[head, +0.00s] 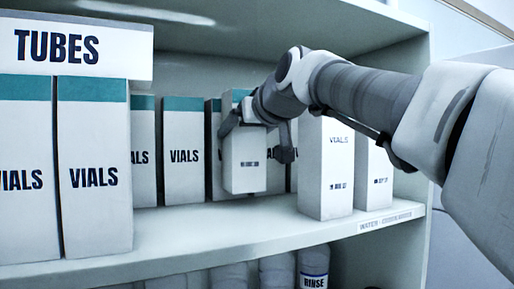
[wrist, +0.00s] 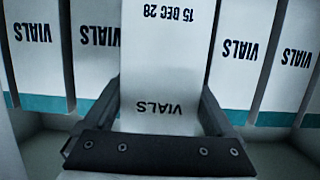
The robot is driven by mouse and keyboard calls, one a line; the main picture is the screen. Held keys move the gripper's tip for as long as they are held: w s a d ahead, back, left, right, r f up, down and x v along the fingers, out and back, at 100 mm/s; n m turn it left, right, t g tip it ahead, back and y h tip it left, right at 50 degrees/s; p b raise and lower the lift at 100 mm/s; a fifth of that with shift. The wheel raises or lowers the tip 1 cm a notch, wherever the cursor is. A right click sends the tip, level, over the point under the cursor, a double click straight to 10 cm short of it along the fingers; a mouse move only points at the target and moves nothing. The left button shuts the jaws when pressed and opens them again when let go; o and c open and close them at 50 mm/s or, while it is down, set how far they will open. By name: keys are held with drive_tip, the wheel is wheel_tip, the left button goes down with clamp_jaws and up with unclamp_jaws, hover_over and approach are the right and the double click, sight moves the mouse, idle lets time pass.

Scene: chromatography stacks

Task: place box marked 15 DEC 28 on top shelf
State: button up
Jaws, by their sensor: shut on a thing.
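The box marked 15 DEC 28 (wrist: 165,65) is white with VIALS on it and appears upside down in the wrist view. My gripper (wrist: 160,105) is shut on it, one finger on each side. In the head view my gripper (head: 258,135) holds the box (head: 244,165) upright in front of the row of boxes on the shelf (head: 200,232). The gripper and arm hide part of the box's top. Whether its base touches the shelf is unclear.
Teal-topped VIALS boxes (head: 184,150) stand behind and to the left. Two plain-topped boxes stand close on the right, the nearer one (head: 325,175) at the front. A TUBES box (head: 75,48) lies across boxes at left. RINSE bottles (head: 313,268) stand below.

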drive_tip(key=shift+f+b, duration=0.8)
drive_tip(key=shift+f, duration=0.5)
drive_tip(key=shift+f, duration=0.2)
drive_tip(key=o, duration=1.3)
drive_tip(key=shift+r, duration=0.2)
drive_tip(key=b+v, duration=0.2)
drive_tip(key=v, duration=1)
drive_tip(key=shift+s, duration=0.1)
